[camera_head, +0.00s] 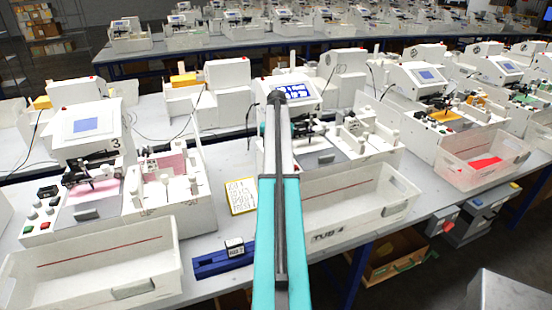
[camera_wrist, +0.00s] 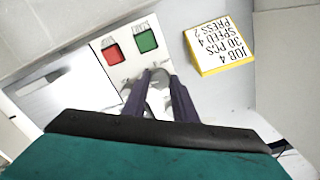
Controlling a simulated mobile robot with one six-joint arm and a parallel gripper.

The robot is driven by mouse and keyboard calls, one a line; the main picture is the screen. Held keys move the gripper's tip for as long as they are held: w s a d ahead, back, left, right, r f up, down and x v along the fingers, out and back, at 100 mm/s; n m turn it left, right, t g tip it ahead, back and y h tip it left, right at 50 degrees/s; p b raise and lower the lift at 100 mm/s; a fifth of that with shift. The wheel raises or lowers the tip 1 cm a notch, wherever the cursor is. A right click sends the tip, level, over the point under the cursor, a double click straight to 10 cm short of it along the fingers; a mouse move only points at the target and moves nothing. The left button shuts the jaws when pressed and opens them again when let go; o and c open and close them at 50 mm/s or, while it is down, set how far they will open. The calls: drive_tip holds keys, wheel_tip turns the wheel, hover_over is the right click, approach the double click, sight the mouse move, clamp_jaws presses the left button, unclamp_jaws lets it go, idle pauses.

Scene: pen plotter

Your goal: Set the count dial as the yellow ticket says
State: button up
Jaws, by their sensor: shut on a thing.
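The yellow ticket (camera_wrist: 220,45) stands right of my gripper in the wrist view, its print turned: JOB 4, 30 PCS, SPEED 4, PRESS 2. It also shows on the bench in the head view (camera_head: 242,195). My gripper (camera_wrist: 158,78) has its two dark fingers shut on a pale dial (camera_wrist: 159,77) on the white control panel (camera_wrist: 128,68). The fingers hide most of the dial, and its setting cannot be read. In the head view my arm hides the gripper and the dial.
A red button (camera_wrist: 113,54) and a green button (camera_wrist: 146,41) sit just beyond the fingers. A clear tub marked TUB 4 (camera_head: 360,215) stands on the bench right of my arm. A blue stand (camera_head: 222,263) with a small counter lies left of it. Other plotters line the benches.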

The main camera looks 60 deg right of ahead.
drive_tip(key=shift+w+a, duration=0.1)
idle(0.3)
drive_tip(key=o, duration=1)
drive_tip(key=shift+o, duration=0.2)
wheel_tip(320, 180, up, 14)
drive_tip(key=p, duration=0.6)
drive_tip(key=shift+f, duration=0.15)
